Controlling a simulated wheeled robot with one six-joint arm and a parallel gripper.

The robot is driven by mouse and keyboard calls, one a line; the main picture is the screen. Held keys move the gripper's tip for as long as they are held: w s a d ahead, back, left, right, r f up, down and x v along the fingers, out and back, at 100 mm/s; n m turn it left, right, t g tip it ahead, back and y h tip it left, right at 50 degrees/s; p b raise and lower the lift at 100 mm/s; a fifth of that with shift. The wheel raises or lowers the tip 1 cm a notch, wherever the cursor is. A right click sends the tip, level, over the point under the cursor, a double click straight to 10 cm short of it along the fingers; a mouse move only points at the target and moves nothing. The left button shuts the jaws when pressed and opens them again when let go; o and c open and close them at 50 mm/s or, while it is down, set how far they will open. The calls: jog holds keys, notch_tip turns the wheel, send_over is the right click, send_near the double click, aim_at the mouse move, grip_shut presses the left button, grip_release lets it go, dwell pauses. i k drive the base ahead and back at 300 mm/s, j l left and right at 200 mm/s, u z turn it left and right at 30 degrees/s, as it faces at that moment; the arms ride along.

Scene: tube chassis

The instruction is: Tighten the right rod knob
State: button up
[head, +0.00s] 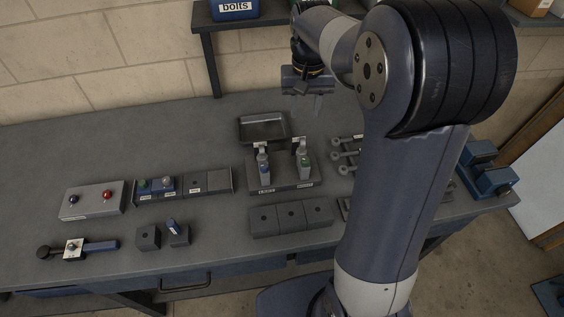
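My gripper (304,104) hangs above the back of the bench, fingers down. Its two fingers are apart with nothing seen between them. I cannot tell which part is the right rod knob.
A shallow dark tray (262,128) lies behind the fixture, dark blocks (291,218) in front. At left are a box with a red and a dark knob (93,200), a slotted rack (205,183) and a blue-handled tool (100,246). A blue vise (488,172) stands far right. The bench's back left is clear.

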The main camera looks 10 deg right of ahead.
aim_at(305, 161)
jog(key=l+u, duration=0.25)
jog(key=u, duration=0.15)
jog(key=k+l+u, duration=0.1)
jog(key=u, duration=0.25)
jog(key=k+l+u, duration=0.15)
jog(key=l+u, duration=0.25)
